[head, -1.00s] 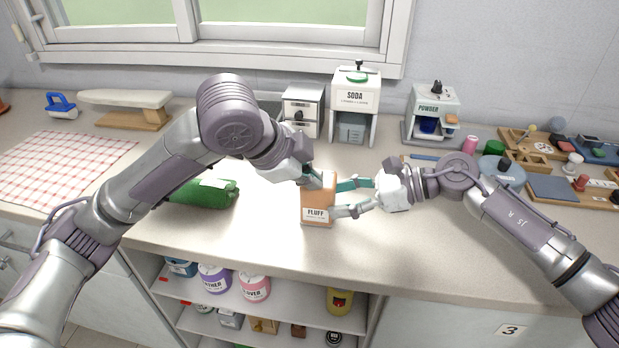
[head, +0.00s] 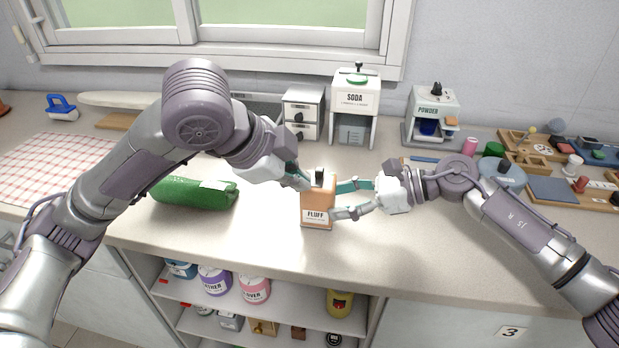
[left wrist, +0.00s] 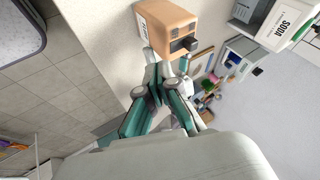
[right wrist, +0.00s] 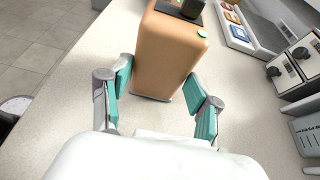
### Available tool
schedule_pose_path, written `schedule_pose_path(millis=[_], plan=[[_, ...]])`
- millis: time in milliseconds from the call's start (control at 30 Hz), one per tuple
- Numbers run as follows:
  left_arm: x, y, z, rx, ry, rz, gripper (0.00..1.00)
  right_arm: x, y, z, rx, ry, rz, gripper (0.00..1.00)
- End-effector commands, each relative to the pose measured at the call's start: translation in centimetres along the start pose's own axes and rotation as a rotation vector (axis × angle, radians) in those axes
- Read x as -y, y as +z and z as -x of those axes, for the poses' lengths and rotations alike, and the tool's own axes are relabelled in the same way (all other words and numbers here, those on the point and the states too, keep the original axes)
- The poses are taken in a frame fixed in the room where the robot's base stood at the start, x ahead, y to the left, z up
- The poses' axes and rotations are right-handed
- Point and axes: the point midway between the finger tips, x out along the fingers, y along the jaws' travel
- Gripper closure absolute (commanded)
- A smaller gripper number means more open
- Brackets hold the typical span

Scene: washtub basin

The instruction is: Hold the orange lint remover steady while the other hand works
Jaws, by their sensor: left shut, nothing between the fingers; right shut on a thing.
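The orange lint remover (head: 318,196), labelled FLUFF, stands upright on the counter near its front edge, with a dark part on top. It also shows in the left wrist view (left wrist: 168,20) and the right wrist view (right wrist: 165,55), where a small green spot is on its top. My right gripper (head: 338,200) is shut on it from the right, with a finger on either side. My left gripper (head: 304,184) is shut and empty, with its fingertips beside the lint remover's upper left. Whether they touch it I cannot tell.
A green rolled bundle (head: 195,192) lies left on the counter. The SODA dispenser (head: 355,105) and POWDER dispenser (head: 433,112) stand at the back. Trays of small items (head: 560,165) fill the right. The counter is clear in front of the bundle.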

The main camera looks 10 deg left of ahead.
Motion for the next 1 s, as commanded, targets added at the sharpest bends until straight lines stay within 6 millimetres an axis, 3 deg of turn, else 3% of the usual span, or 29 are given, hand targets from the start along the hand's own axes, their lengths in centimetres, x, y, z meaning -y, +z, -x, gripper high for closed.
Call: schedule_pose_path(millis=[100,300,800,833,1000], plan=[[0.1,0.0,2.6,0.0,-0.004,-0.001,1.0,0.0,0.1,0.0,0.002,-0.001,0.0,0.69],[0.0,0.0,5.3,0.0,-0.001,-0.001,1.0,0.1,0.1,0.0,0.002,-0.002,0.0,0.69],[0.0,0.0,6.1,0.001,0.002,0.0,1.0,0.1,0.1,0.1,0.002,-0.002,0.0,0.69],[0.0,0.0,6.1,0.001,0.002,0.0,1.0,0.1,0.1,0.1,0.002,-0.002,0.0,0.36],[0.0,0.0,6.0,0.001,0.002,0.0,1.0,0.1,0.1,0.0,0.001,-0.001,0.0,0.09]])
